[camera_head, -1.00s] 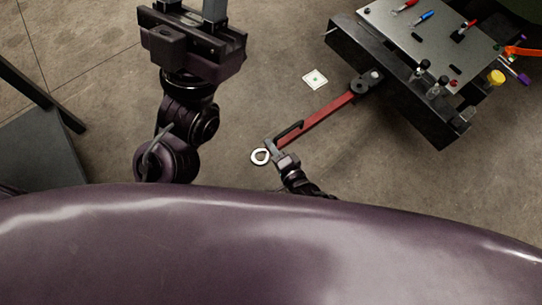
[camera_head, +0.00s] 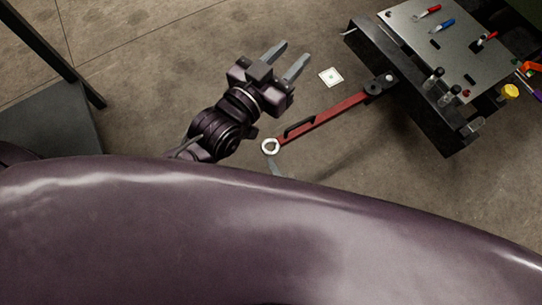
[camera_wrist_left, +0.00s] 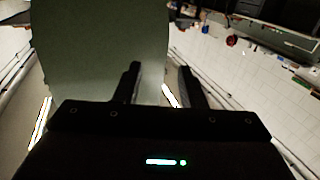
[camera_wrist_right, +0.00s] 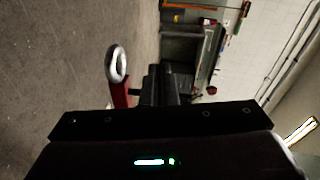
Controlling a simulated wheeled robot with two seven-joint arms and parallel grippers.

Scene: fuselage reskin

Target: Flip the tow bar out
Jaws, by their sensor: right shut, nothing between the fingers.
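The red tow bar (camera_head: 330,114) reaches out from the dark cart edge towards my body in the head view. It has a black handle (camera_head: 299,128) and a pale ring (camera_head: 270,146) at its near end. The ring (camera_wrist_right: 117,66) and a bit of red bar (camera_wrist_right: 120,94) show left of the fingers in the right wrist view. My right gripper (camera_wrist_right: 161,80) is shut and empty; only a grey tip (camera_head: 276,167) shows just below the ring, the rest hidden by my body. My left gripper (camera_head: 295,51) is open and empty, above the bar; its spread fingers (camera_wrist_left: 159,78) show in its wrist view.
The cart (camera_head: 440,75) has a grey top with red and blue handled tools, and a yellow knob (camera_head: 510,91). A white square card (camera_head: 331,77) lies on the floor between my left gripper and the cart. A dark frame (camera_head: 50,40) stands at the left.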

